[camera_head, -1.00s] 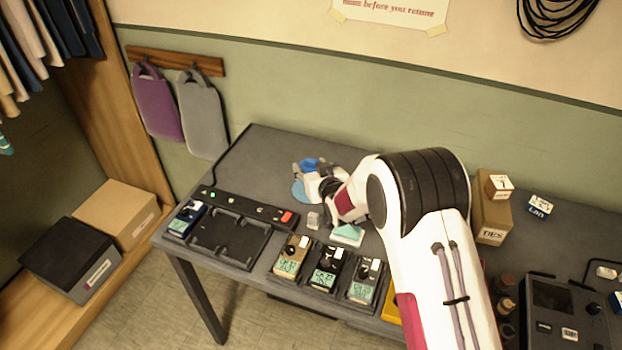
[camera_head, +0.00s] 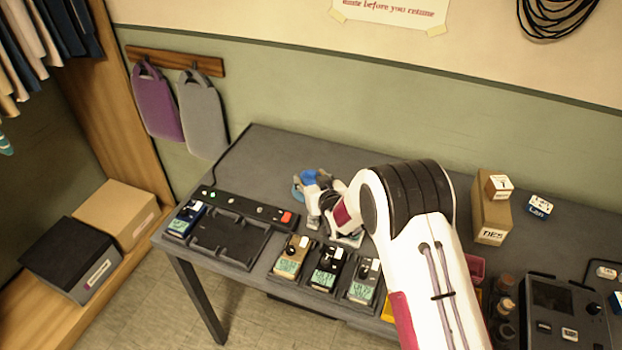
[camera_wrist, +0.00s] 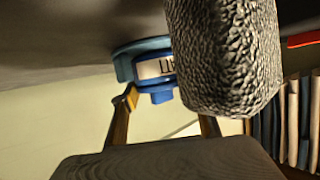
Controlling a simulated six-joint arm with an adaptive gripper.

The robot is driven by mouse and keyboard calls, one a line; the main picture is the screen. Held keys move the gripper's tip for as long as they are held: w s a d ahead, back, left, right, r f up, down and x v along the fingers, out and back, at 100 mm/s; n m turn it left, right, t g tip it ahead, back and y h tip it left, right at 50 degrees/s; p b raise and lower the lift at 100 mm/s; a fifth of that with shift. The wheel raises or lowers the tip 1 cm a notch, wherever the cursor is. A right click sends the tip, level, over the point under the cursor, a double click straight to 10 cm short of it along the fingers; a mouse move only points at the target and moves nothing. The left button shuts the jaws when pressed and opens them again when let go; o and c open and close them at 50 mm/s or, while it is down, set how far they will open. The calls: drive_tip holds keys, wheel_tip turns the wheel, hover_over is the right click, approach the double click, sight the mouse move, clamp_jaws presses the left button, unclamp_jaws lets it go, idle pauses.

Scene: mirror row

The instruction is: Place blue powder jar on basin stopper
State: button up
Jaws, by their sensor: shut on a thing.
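The blue powder jar (camera_head: 309,176) is held at the fingertips of my gripper (camera_head: 317,181), toward the back left of the table. The wrist view shows the jar (camera_wrist: 154,70) with a white label, part of its lettering hidden. My gripper (camera_wrist: 165,106) is shut on it, though its right finger is partly covered. The basin stopper, a light blue-teal disc (camera_head: 297,187), lies under the jar. In the wrist view the stopper (camera_wrist: 124,60) is right against the jar's base; I cannot tell whether they touch.
A rough grey cylindrical thing (camera_wrist: 222,55) blocks much of the wrist view. A black tray (camera_head: 228,240) and several small labelled devices (camera_head: 326,268) line the table's front. Boxes (camera_head: 490,210) stand right. The back of the table is clear.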

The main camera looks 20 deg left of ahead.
drive_tip(key=shift+f, duration=0.1)
idle(0.3)
drive_tip(key=o, duration=1.3)
drive_tip(key=shift+c, duration=0.2)
drive_tip(key=shift+s+r, duration=0.1)
drive_tip(key=shift+r, duration=0.1)
drive_tip(key=shift+v, duration=1.05)
drive_tip(key=shift+s+d+r, duration=0.1)
drive_tip(key=shift+r, duration=1.7)
drive_tip(key=shift+s+d+r, duration=0.15)
drive_tip(key=shift+r, duration=1.65)
